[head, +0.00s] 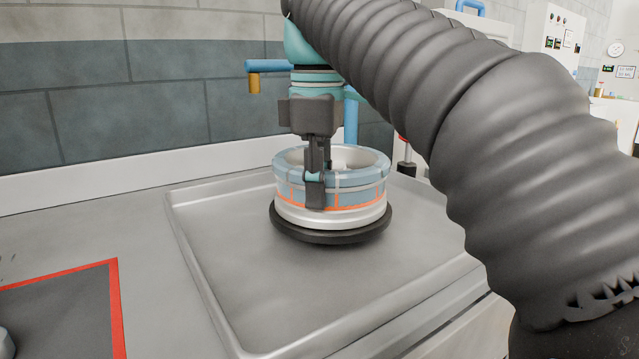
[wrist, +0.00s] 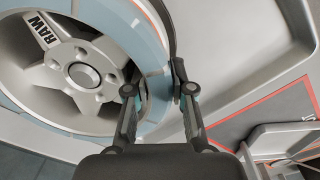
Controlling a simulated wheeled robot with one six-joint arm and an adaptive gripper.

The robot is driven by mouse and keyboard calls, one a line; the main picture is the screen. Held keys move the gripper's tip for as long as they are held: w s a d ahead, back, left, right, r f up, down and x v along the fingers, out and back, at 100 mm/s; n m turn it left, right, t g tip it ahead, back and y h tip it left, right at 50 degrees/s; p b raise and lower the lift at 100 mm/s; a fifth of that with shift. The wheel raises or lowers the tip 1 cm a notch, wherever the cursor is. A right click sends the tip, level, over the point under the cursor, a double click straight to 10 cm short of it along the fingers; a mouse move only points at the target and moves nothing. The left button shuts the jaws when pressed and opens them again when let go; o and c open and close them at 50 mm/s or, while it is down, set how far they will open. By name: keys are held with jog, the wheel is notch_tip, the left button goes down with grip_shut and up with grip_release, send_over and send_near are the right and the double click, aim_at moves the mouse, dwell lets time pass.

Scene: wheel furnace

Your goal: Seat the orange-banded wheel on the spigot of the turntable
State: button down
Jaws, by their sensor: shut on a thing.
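The orange-banded wheel (head: 362,196) is silver with a pale blue band and thin orange lines. It lies flat and looks level over the black round turntable (head: 345,239) in the metal tray. My gripper (head: 316,190) points down and is shut on the wheel's near rim wall, one finger outside and the other inside. The wrist view shows the wheel's spoked face (wrist: 82,72), marked RAW, with the fingers (wrist: 156,88) straddling the rim. The spigot is hidden under the wheel. I cannot tell whether the wheel rests fully on the turntable.
The shallow metal tray (head: 215,275) has clear floor around the turntable. A dark, red-edged mat (head: 65,310) lies on the bench at left. A blue post with a side arm (head: 265,67) stands behind the wheel. A tiled wall (head: 160,100) closes the back.

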jog(key=c, duration=0.9)
grip_release()
jog(key=shift+r, duration=0.1)
